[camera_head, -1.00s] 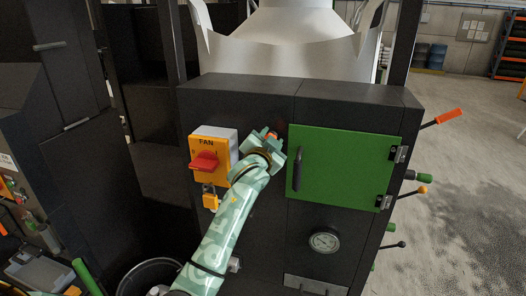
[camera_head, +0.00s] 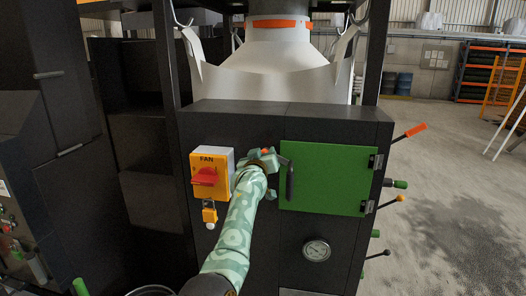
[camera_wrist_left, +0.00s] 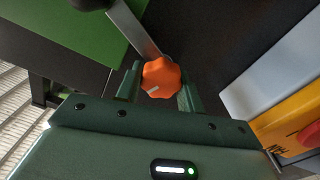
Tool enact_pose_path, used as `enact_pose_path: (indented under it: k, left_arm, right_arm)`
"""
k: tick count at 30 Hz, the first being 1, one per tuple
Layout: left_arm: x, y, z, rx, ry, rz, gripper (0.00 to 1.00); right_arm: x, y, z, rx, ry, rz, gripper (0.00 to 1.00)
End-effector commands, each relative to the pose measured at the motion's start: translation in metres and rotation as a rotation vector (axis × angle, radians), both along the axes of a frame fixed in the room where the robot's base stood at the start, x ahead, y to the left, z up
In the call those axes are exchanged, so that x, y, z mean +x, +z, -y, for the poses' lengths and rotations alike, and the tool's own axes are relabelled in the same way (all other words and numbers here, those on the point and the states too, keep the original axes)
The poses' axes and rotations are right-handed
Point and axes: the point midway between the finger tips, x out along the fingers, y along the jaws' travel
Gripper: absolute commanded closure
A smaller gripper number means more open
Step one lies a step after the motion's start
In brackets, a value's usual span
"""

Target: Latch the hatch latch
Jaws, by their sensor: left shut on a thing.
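The green hatch door (camera_head: 330,180) looks shut in the dark cabinet front, with an upright black handle (camera_head: 290,183) near its left edge. The hatch latch has an orange knob (camera_wrist_left: 160,77) and a grey metal bar (camera_wrist_left: 132,27), which runs from the knob to the green door's edge in the left wrist view. In the head view the bar (camera_head: 284,160) shows beside the top of the handle. My left gripper (camera_head: 267,158) is shut on the orange knob, just left of the door; its fingers sit on both sides of the knob (camera_wrist_left: 159,88). My right gripper is out of view.
A yellow FAN switch box (camera_head: 211,173) with a red knob is close to the left of my left arm. A yellow padlock-like piece (camera_head: 209,212) hangs below it. A round gauge (camera_head: 316,250) is under the hatch. Levers (camera_head: 409,132) stick out at the cabinet's right side.

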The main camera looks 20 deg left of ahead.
Motion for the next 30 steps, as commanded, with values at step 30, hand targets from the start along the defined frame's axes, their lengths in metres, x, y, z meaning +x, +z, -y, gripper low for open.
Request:
enact_pose_path:
  k: [30]
  left_arm:
    - [0.0, -0.013, 0.004, -0.371, -0.008, 0.065, 1.0]
  right_arm:
    - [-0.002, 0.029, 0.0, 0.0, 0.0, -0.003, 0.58]
